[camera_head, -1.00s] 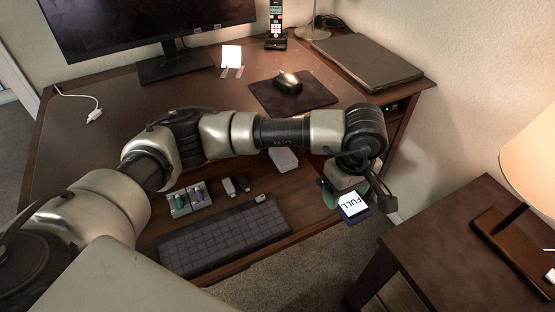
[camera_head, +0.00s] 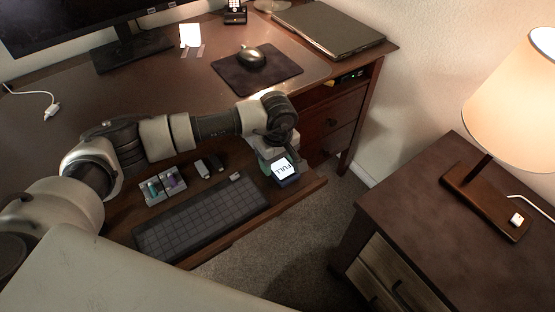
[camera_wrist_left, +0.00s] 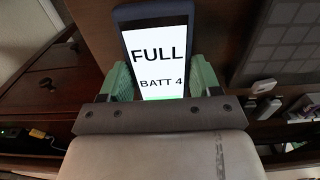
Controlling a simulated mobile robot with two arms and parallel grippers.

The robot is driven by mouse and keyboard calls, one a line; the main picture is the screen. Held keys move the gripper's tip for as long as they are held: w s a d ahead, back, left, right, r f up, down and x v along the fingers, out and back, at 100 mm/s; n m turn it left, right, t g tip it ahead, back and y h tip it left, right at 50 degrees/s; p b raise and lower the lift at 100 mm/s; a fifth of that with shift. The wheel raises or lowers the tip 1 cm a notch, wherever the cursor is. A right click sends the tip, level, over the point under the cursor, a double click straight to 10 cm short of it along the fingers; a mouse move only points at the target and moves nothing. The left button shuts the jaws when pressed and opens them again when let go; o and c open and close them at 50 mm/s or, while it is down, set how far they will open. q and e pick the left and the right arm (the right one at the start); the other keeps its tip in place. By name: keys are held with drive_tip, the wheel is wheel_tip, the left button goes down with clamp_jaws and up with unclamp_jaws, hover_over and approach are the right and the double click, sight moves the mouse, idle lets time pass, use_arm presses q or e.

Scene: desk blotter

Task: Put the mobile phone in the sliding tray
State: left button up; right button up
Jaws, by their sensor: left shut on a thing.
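The mobile phone (camera_head: 286,170) is dark-edged, with a lit white screen reading FULL. My left gripper (camera_head: 275,158) is shut on it. In the left wrist view the phone (camera_wrist_left: 158,60) sits between the green fingers of my left gripper (camera_wrist_left: 162,82), and its screen reads FULL, BATT 4. The sliding tray (camera_head: 307,187) is the pulled-out wooden shelf under the desk top. The phone appears over the tray's right end; I cannot tell whether it touches. My right gripper is not in view.
A keyboard (camera_head: 200,215) fills the tray's front middle, with small items (camera_head: 162,186) in a holder and small dark items (camera_head: 209,165) behind it. A mouse (camera_head: 251,57) lies on a pad above. A nightstand (camera_head: 440,230) with a lamp stands right, across a carpeted gap.

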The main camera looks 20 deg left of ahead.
sight(278, 163)
use_arm(q)
drive_tip(key=shift+f, duration=0.15)
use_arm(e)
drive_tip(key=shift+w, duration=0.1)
use_arm(q)
drive_tip(key=o, duration=1)
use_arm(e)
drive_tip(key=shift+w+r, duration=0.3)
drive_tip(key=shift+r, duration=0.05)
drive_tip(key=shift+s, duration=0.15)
use_arm(q)
wheel_tip(278, 163, up, 12)
drive_tip(key=shift+r, duration=0.1)
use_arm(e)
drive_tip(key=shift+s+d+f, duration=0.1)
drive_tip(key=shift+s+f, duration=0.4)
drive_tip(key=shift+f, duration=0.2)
